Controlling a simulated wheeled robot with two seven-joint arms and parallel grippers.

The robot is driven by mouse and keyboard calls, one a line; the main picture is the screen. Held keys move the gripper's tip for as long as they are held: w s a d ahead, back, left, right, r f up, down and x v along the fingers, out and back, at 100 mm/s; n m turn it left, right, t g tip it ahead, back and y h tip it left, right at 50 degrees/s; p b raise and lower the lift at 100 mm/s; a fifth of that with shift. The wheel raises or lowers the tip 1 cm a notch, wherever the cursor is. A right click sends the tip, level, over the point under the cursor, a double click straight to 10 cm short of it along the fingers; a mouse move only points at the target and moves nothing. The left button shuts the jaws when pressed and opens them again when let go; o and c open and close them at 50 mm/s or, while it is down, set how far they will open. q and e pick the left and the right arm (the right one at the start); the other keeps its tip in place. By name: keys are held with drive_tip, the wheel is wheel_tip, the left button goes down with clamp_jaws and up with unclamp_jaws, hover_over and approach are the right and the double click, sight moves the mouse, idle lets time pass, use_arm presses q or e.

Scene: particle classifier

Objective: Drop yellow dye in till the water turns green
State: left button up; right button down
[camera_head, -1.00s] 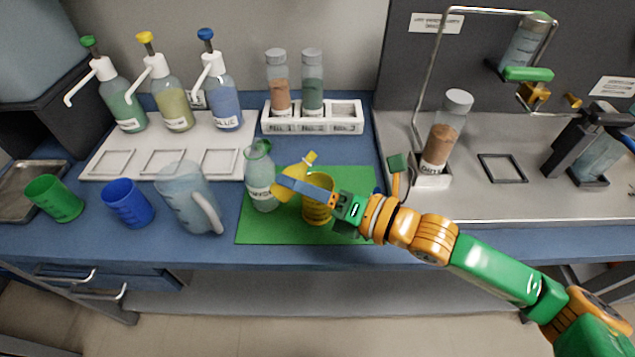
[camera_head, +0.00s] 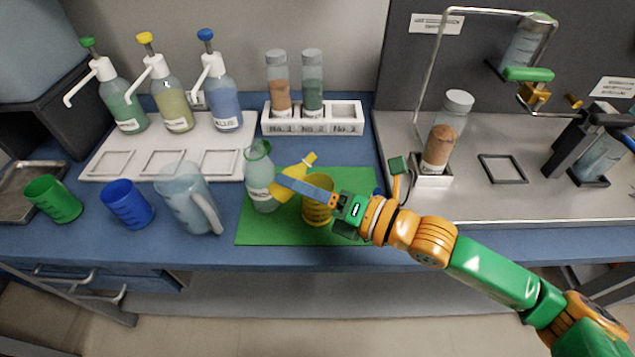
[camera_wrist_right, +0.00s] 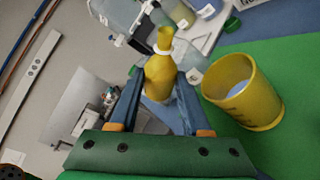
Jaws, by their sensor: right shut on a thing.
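My right gripper (camera_head: 292,184) is shut on a small yellow bottle (camera_head: 298,170) with a narrow tip. It holds the bottle above the green mat (camera_head: 350,182), tilted, its tip up and to the right in the head view. The bottle also shows between the fingers in the right wrist view (camera_wrist_right: 160,76). A clear bottle (camera_head: 262,188) with a green neck and pale bluish-green contents stands just left of it, partly overlapped by it. A yellow cup (camera_head: 318,212) stands on the mat to the right, partly behind the gripper; pale contents show inside it (camera_wrist_right: 236,88). My left gripper is out of view.
A pitcher (camera_head: 188,200), a blue cup (camera_head: 128,204) and a green cup (camera_head: 54,199) stand left of the mat. Several pump bottles stand on a white rack (camera_head: 100,165) behind. A vial rack (camera_head: 343,119) is at the back, and a metal tray (camera_head: 540,205) with apparatus is at right.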

drive_tip(key=shift+s+a+r+m, duration=0.1)
drive_tip(key=shift+r+m, duration=0.15)
drive_tip(key=shift+m, duration=0.35)
idle(1.2)
drive_tip(key=shift+a+f+m+t+y+b, duration=0.1)
drive_tip(key=shift+f+m+t+y+b, duration=0.25)
drive_tip(key=shift+m+y+b, duration=0.25)
idle(1.9)
drive_tip(key=shift+f+m+b, duration=0.45)
drive_tip(key=shift+m+b, duration=0.65)
drive_tip(key=shift+b, duration=0.05)
idle(2.0)
